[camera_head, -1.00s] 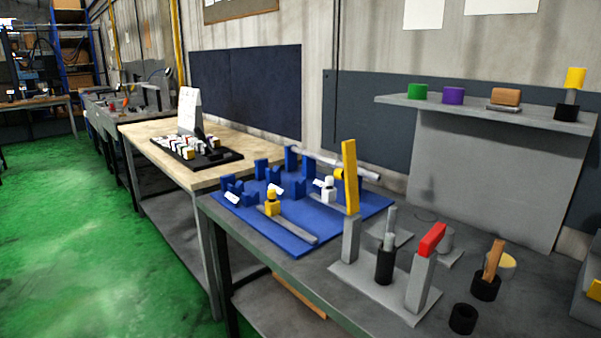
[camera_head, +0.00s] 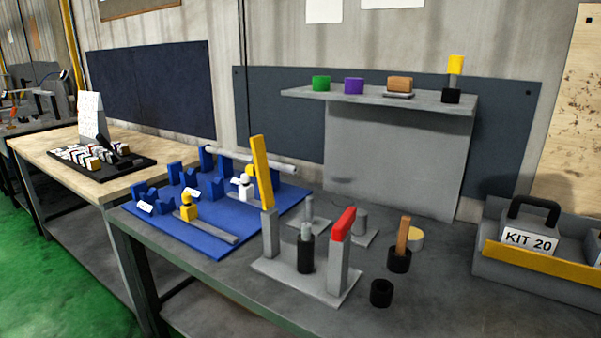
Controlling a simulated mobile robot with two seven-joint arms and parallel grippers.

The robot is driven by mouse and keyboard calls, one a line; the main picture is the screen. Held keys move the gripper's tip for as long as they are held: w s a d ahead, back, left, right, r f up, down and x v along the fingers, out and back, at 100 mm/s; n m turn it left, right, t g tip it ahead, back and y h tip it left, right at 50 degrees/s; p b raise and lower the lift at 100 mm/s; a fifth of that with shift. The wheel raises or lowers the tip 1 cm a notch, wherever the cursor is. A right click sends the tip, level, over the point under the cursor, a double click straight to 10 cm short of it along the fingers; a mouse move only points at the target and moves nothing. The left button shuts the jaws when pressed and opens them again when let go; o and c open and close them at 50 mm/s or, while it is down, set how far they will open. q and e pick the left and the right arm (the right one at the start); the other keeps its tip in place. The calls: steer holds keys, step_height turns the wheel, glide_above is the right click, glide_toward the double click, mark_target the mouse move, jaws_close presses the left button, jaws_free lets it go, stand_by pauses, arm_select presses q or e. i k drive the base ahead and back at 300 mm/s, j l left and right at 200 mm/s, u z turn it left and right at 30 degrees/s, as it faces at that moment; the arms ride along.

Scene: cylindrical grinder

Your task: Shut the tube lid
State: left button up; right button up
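No part is clearly marked as the tube lid. A grey stand (camera_head: 302,283) on the near bench has two posts. A yellow bar (camera_head: 262,172) rises steeply from its left post, tilted slightly left. A red block (camera_head: 343,224) tops its right post. Between them stands a black tube (camera_head: 306,255) with a grey rod upright in it. To the right, a black cup (camera_head: 399,261) holds an upright brown stick (camera_head: 402,234). A short black ring with an open top (camera_head: 381,293) sits in front. Neither of my grippers is in view.
A blue mat (camera_head: 185,233) with blue blocks lies at the left of the bench. A shelf (camera_head: 375,98) above holds green, purple, brown and yellow-black pieces. A grey tray (camera_head: 497,266) with a KIT 20 box (camera_head: 529,234) stands right. The bench's front right is clear.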

mark_target(260, 169)
steer(key=i+j+z, duration=0.1)
steer(key=z, duration=0.4)
steer(key=j+z, duration=0.45)
steer(key=i+j+z, duration=0.1)
steer(key=j+z, duration=0.4)
steer(key=j, duration=0.15)
steer(key=j+z, duration=0.1)
steer(key=j, duration=0.25)
steer(key=k+j+z, duration=0.1)
steer(key=j, duration=0.3)
steer(key=k+j, duration=0.1)
steer(key=j, duration=1.35)
steer(key=k+z, duration=0.05)
